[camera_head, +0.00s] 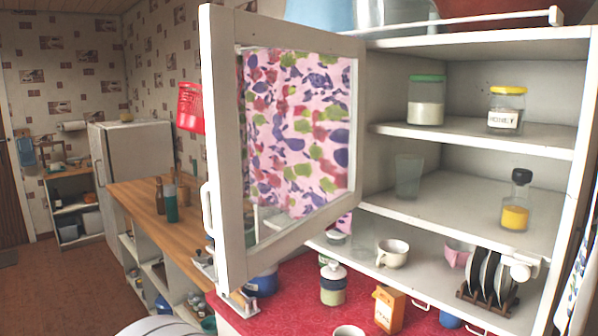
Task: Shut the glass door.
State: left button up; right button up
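The glass door (228,150) has a white frame and a floral curtain (295,130) across its pane. It stands open, swung out from the left side of the white wall cabinet (480,134). Its free edge is nearest me, with a white handle (207,210) on that edge. The cabinet's shelves are exposed to the right of the door. Neither of my grippers is in view. The cabinet's far left interior is hidden behind the door.
Shelves hold a green-lidded jar (426,101), a honey jar (506,110), a glass (408,176), a yellow-filled bottle (516,200), a cup (393,254) and a plate rack (487,295). A canister (333,284) and an orange box (389,309) stand on the red counter (290,300) below.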

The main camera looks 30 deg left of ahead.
aim_at(222, 27)
jog(key=i+j+z, duration=0.1)
jog(key=j+z, duration=0.2)
jog(key=j, duration=0.9)
jog(key=j+z, duration=0.3)
jog(key=j, duration=0.85)
jog(key=k, duration=0.05)
